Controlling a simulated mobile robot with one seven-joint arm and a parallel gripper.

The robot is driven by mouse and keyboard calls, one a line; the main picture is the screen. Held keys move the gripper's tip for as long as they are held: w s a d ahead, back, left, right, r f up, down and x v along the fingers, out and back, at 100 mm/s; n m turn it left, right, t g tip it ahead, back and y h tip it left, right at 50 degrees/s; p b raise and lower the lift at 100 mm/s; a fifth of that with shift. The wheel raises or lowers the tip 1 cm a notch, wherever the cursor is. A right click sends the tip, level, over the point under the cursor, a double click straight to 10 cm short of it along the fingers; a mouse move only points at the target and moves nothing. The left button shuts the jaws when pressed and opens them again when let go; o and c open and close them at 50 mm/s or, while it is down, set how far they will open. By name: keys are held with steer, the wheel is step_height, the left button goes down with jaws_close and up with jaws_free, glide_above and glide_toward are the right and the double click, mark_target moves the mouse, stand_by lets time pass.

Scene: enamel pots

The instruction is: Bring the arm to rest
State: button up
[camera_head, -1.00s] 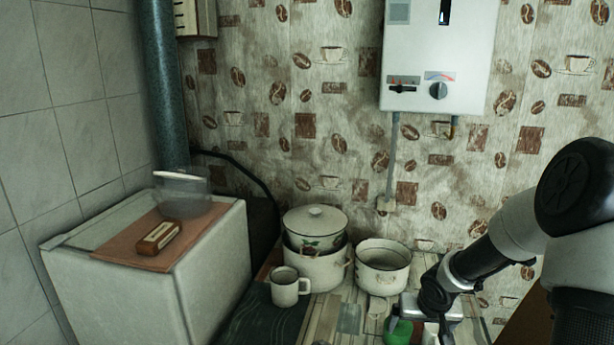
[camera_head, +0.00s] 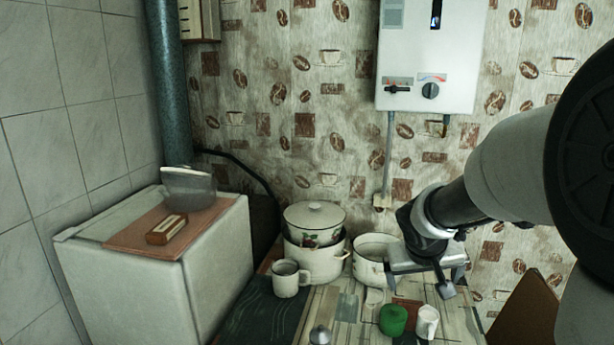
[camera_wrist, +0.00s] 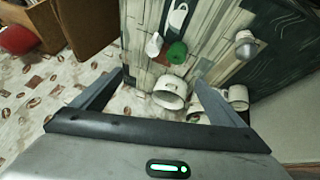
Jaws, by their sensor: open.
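My gripper (camera_head: 420,284) is raised over the right part of the table (camera_head: 345,308), in front of the white enamel pot (camera_head: 366,262), and hides part of that pot. In the wrist view my gripper (camera_wrist: 161,80) has its two fingers spread wide with nothing held between them. The white pot (camera_wrist: 170,92) shows beyond the fingers there, and I see its open top. My arm comes in from the right side of the head view.
A lidded pot stack (camera_head: 315,240) and a white mug (camera_head: 290,279) stand left of the open pot. A green object (camera_head: 393,320), a small white cup (camera_head: 427,322) and a metal shaker (camera_head: 320,335) are at the front. A white cabinet (camera_head: 205,270) stands left; a water heater (camera_head: 428,55) hangs above.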

steer(key=s+a+r+t, duration=0.1)
steer(key=s+a+r, duration=0.25)
steer(key=r, duration=0.25)
steer(key=s+a+r+t, duration=0.1)
steer(key=s+a+r, duration=0.2)
steer(key=s+r, duration=0.3)
steer(key=s+a+f+g+y, duration=0.1)
steer(key=s+a, duration=0.1)
steer(key=s, duration=0.5)
steer(key=s+a+f+n+g+y+p, duration=0.1)
steer(key=s+a+y, duration=0.1)
steer(key=s, duration=0.5)
steer(key=shift+s+f+p, duration=0.3)
steer(key=shift+f, duration=0.05)
